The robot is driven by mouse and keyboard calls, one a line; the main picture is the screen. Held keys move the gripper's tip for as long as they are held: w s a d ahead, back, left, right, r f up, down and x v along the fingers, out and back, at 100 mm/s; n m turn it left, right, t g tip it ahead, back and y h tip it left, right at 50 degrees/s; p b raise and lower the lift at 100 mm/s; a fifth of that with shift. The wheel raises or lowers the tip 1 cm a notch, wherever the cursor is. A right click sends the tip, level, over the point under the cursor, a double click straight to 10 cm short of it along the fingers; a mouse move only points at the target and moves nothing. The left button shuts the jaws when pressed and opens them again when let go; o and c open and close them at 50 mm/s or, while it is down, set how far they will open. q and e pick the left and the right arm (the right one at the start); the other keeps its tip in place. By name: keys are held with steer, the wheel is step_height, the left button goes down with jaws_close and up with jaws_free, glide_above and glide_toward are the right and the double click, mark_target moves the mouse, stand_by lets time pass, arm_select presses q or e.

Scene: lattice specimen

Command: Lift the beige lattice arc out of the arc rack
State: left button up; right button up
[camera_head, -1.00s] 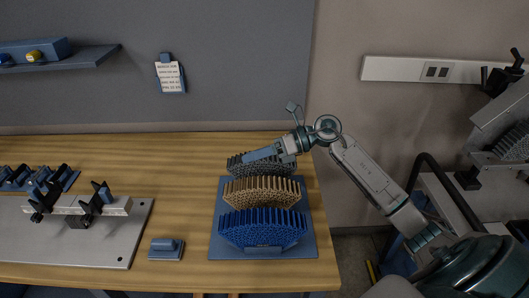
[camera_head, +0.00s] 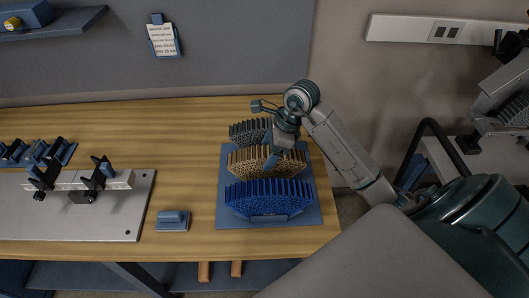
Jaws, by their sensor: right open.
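The beige lattice arc (camera_head: 247,160) stands in the middle of the blue arc rack (camera_head: 310,212), between a dark grey lattice arc (camera_head: 247,132) behind it and a blue lattice arc (camera_head: 270,196) in front. The wrist hides part of the grey arc's right side. My left gripper is not in view.
A small blue block (camera_head: 173,220) lies left of the rack. A grey plate (camera_head: 90,222) with a clamped bar (camera_head: 68,181) fills the table's left. The wooden table (camera_head: 190,125) is clear behind the block. The table's right edge is close to the rack.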

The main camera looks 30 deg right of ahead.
steer(key=shift+p+x, duration=0.4)
steer(key=shift+x, duration=1.35)
steer(key=c, duration=1.3)
steer(key=o, duration=0.3)
